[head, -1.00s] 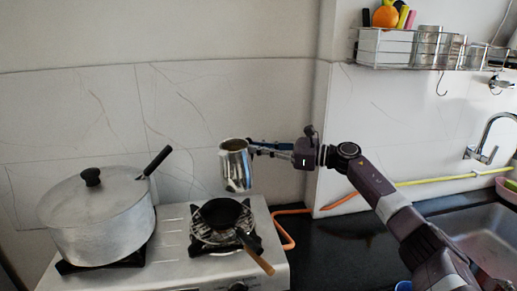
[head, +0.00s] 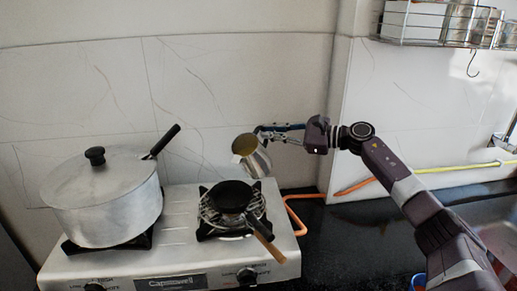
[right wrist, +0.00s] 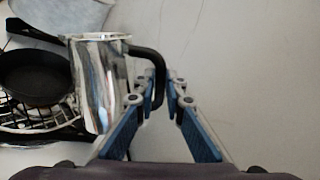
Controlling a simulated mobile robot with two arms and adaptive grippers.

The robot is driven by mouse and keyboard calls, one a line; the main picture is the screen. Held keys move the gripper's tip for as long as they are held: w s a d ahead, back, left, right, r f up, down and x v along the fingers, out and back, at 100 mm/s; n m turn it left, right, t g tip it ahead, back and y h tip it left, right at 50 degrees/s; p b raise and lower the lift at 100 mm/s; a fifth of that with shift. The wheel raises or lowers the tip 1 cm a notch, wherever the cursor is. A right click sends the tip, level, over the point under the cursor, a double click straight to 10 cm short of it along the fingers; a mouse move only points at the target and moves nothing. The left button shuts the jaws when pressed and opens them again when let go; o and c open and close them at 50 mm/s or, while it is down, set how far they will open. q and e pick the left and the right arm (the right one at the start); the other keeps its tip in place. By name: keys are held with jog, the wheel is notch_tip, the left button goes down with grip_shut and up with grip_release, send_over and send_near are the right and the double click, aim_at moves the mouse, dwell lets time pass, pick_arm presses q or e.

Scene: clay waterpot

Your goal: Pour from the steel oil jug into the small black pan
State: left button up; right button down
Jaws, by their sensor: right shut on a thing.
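The steel oil jug (head: 255,158) is held in the air above the stove's right burner, tilted with its mouth toward the left. Yellowish oil shows in its mouth. My right gripper (head: 268,132) is shut on the jug's black handle; the jug (right wrist: 98,85) and handle also show in the right wrist view. The small black pan (head: 232,196) sits on the right burner, below and slightly left of the jug, its wooden handle toward the front right. The pan (right wrist: 35,78) is at the left in the right wrist view. No stream of oil is visible. My left gripper is not in view.
A large lidded aluminium pot (head: 105,200) stands on the left burner of the white stove (head: 180,235). An orange hose (head: 292,215) runs beside the stove. A wire rack (head: 440,25) hangs on the wall at upper right. The dark counter (head: 350,230) right of the stove is mostly clear.

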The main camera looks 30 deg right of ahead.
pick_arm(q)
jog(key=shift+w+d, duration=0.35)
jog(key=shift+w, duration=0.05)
pick_arm(e)
jog(key=shift+r, duration=0.15)
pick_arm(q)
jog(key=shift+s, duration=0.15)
pick_arm(e)
jog(key=shift+b, duration=0.3)
jog(key=shift+a+f+n+b, duration=0.1)
jog(key=shift+f+n+b, duration=0.15)
jog(key=shift+b, duration=0.35)
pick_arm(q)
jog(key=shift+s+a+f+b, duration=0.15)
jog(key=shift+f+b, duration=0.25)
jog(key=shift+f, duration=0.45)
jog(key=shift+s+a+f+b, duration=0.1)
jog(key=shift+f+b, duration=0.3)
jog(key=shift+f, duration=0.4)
pick_arm(e)
jog(key=shift+s+a+r+n+h, duration=0.15)
jog(key=shift+n+h, duration=0.15)
jog(key=shift+n, duration=0.25)
pick_arm(q)
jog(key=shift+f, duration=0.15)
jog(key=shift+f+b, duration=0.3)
jog(key=shift+b, duration=0.15)
